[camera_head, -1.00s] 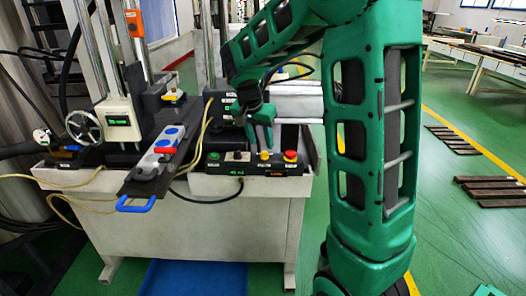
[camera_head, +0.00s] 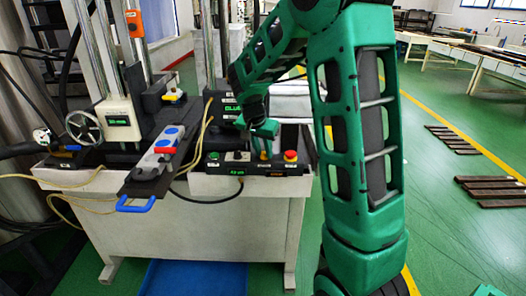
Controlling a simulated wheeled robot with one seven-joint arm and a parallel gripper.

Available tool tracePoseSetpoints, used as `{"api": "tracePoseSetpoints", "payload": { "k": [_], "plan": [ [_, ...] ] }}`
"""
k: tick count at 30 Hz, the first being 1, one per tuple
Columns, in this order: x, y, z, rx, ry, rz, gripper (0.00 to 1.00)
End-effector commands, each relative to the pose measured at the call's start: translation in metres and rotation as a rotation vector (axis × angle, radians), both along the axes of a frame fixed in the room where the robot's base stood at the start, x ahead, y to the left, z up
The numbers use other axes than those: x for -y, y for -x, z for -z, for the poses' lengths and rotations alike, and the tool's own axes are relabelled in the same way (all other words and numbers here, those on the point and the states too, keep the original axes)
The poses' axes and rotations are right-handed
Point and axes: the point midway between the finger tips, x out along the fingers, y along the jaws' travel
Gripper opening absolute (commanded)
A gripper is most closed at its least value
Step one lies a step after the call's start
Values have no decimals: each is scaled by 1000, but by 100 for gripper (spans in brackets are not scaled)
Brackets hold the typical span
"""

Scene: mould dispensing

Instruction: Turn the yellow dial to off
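The yellow dial (camera_head: 263,155) is on the front of the black control panel (camera_head: 226,169), between a small switch and the red emergency button (camera_head: 290,156). It is small and partly hidden by my gripper. My green gripper (camera_head: 261,143) points down at the panel, with its tip right at the dial. I cannot tell whether it touches the dial, or whether its fingers are open or shut. The dial's pointer direction is too small to read.
A grey bar with blue and red parts (camera_head: 167,142) and a blue handle (camera_head: 135,204) juts out at left.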

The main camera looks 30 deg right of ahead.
Motion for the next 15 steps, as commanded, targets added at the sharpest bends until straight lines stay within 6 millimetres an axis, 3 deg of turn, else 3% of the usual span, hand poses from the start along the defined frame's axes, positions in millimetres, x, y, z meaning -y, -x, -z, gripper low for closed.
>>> {"api": "tracePoseSetpoints", "payload": {
  "k": [1,15],
  "plan": [
    [8,1,0,0,0,4,2],
    [2,3,0,-2,1,-134,2]
  ]
}}
